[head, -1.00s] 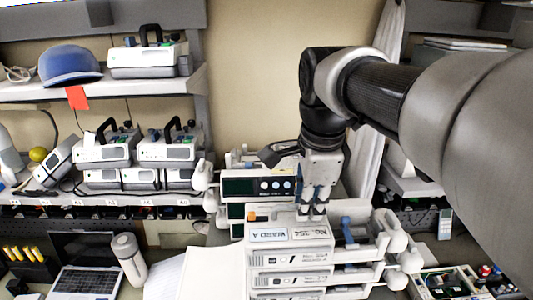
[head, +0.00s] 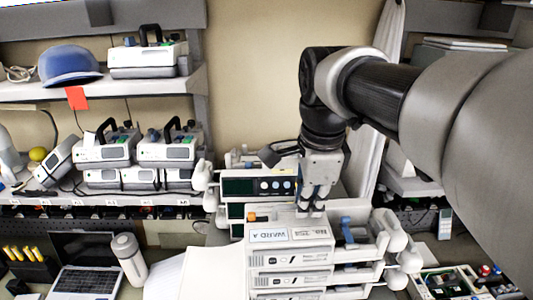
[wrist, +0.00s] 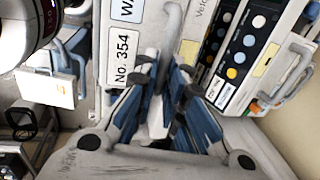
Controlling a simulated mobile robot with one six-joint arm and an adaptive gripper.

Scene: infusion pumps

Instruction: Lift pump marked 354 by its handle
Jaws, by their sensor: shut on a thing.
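The pump marked 354 (head: 288,258) is a white box at the top of the front stack in the head view. Its top carries a "WARD A" label and a number label; in the wrist view the label (wrist: 122,58) reads "No. 354". My gripper (head: 311,208) points down at the back part of the pump's top. In the wrist view my gripper (wrist: 165,90) has its blue and dark fingers around a pale bar, the handle (wrist: 157,118). The fingers hide much of the handle. The pump appears to rest level on the stack.
Another pump (head: 258,186) with a dark screen stands close behind. White clamps (head: 390,240) and a blue part (head: 346,230) are close on the right. More pumps (head: 166,150) stand on shelves at left. A bottle (head: 129,259) and laptop (head: 88,281) are at lower left.

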